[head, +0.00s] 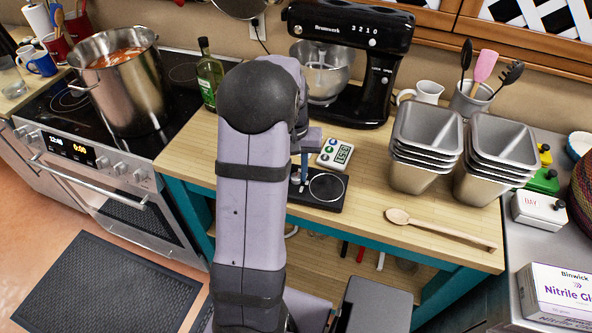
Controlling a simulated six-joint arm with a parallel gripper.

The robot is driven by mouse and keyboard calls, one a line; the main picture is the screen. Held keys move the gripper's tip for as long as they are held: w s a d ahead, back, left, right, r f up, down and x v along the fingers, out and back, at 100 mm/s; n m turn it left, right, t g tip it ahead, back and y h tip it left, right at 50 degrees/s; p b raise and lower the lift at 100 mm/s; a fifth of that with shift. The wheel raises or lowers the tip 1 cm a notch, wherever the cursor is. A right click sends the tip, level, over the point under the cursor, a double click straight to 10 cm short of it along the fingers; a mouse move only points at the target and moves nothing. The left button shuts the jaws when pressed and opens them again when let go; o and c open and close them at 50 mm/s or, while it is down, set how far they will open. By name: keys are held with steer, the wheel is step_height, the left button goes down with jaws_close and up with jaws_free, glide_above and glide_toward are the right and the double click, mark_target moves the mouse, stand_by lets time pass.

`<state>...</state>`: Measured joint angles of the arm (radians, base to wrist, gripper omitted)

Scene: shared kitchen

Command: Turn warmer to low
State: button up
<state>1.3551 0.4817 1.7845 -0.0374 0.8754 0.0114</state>
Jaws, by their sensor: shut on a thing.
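The warmer (329,203) is a small flat black unit with a pale ring on its top, on the wooden counter in the middle of the head view. Its control end is at the left, right under my gripper. My gripper (303,178) points down there and is shut on the warmer's knob. The knob is mostly hidden by the fingers and is tiny here, so its setting cannot be read. My own arm covers the counter to the left of the warmer.
A timer (335,154) lies just behind the warmer. A black stand mixer (352,60) stands at the back. Stacked metal pans (424,138) and a wooden spoon (440,229) are to the right. A green bottle (209,75) and a large pot (125,85) are left.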

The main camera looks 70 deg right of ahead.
mark_target(296, 175)
steer(key=m, duration=0.4)
steer(key=shift+p, duration=0.4)
steer(key=shift+s+d+m, duration=0.1)
steer(key=shift+m, duration=2.1)
steer(key=o, duration=1.1)
steer(key=shift+c, duration=0.2)
steer(key=shift+r+b, duration=0.75)
steer(key=shift+r, duration=2.95)
